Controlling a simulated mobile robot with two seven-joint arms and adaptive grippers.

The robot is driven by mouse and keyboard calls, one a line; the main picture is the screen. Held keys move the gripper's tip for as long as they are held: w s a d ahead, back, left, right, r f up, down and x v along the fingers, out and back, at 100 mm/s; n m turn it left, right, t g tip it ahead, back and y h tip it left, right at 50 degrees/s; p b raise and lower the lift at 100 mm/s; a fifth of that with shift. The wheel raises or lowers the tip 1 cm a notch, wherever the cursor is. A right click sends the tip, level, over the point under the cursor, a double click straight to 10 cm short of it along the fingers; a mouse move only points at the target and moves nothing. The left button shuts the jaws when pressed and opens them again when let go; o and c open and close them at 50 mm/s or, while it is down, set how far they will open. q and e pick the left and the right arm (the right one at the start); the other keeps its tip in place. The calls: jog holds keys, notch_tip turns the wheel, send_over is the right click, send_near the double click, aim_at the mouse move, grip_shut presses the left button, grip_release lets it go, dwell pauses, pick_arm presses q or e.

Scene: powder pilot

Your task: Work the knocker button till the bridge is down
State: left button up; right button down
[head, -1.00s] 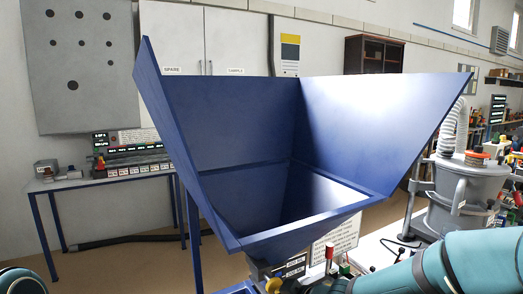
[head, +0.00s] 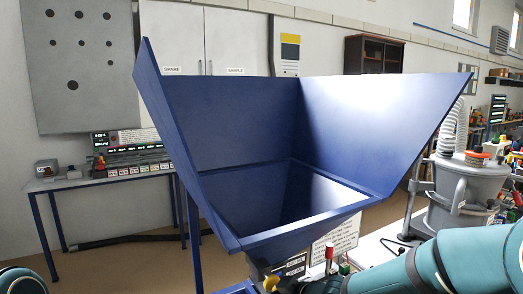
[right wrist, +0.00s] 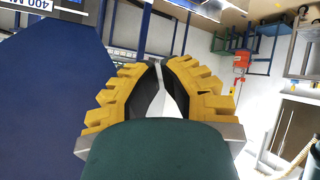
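The large blue hopper (head: 220,125) fills the middle of the head view, open at the top, with its outlet hidden below. I see no bridged powder on the inner walls in view; the bottom of the hopper is dark. I cannot pick out the knocker button for sure. My right gripper (head: 271,284) shows as a small yellow piece under the hopper's front edge. In the right wrist view its yellow fingers (right wrist: 160,64) come together at the tips, with nothing clearly held, beside a blue surface (right wrist: 50,100). My left gripper is out of view.
A red-topped post (head: 329,252) and a printed sign (head: 340,232) stand just right of the hopper's base. A grey vessel with a hose (head: 458,190) is at the right. A bench with a control panel (head: 130,158) stands at the left.

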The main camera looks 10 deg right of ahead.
jog(key=shift+w+a, duration=0.25)
jog(key=shift+w, duration=0.45)
dwell(1.1)
jog(key=shift+s, duration=0.1)
jog(key=shift+s+d, duration=0.35)
jog(key=shift+s, duration=0.55)
jog(key=shift+s+d, duration=0.35)
jog(key=shift+s, duration=0.55)
jog(key=s+d+p, duration=0.1)
jog(key=s+d, duration=0.1)
jog(key=s, duration=0.3)
jog(key=shift+s, duration=0.35)
dwell(3.2)
